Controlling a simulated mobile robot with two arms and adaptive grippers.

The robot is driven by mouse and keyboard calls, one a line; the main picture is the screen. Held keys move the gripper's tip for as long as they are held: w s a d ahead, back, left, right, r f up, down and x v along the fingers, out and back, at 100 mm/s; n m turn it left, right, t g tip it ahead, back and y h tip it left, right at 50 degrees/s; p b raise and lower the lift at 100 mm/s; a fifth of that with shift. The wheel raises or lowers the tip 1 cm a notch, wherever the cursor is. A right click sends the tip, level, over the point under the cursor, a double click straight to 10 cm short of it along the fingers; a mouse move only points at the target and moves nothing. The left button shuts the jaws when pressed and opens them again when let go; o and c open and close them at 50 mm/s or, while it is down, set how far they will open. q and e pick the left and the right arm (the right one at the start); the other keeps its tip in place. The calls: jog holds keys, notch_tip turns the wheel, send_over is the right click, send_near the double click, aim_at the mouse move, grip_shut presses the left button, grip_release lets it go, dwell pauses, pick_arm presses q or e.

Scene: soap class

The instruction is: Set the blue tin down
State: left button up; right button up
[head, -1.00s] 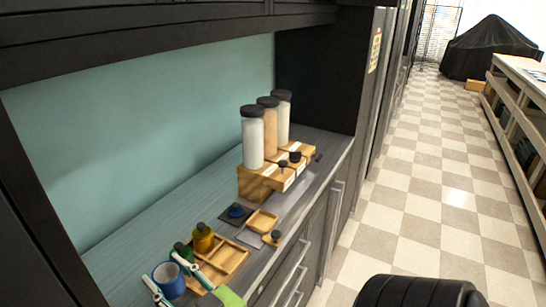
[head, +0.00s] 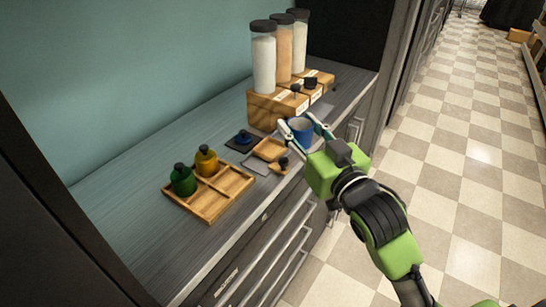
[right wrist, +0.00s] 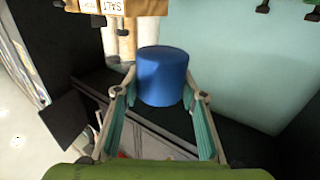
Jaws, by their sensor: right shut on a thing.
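The blue tin (head: 301,131) is between the fingers of my right gripper (head: 299,123), which is shut on it. In the right wrist view the blue tin (right wrist: 162,77) fills the gap between the fingertips of the right gripper (right wrist: 160,98). My left gripper is not in view.
A wooden tray (head: 207,214) with green (head: 183,181) and amber (head: 206,162) bottles sits to the left. A dark mat with a blue item (head: 243,138), a small wooden tray (head: 270,149) and a black-knobbed piece (head: 283,167) lie nearby. Three tall jars (head: 263,58) stand behind.

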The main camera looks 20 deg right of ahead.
jog(key=w+f, duration=0.3)
jog(key=w, duration=0.1)
jog(key=w+a+f, duration=0.1)
jog(key=w+f, duration=0.2)
jog(key=w, duration=0.2)
jog(key=w+a+f+p, duration=0.1)
jog(key=w+f, duration=0.2)
jog(key=w, duration=0.1)
jog(key=shift+w+a+f, duration=0.1)
jog(key=shift+w+f, duration=0.15)
jog(key=shift+w, duration=0.15)
notch_tip(320, 180, down, 2)
jog(key=shift+f, duration=0.2)
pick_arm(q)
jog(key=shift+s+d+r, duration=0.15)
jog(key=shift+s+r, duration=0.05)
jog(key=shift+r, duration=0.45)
pick_arm(e)
jog(key=shift+f, duration=0.35)
jog(key=shift+f, duration=0.15)
jog(key=o, duration=1.3)
jog(key=shift+f, duration=0.1)
jog(key=shift+c, duration=0.2)
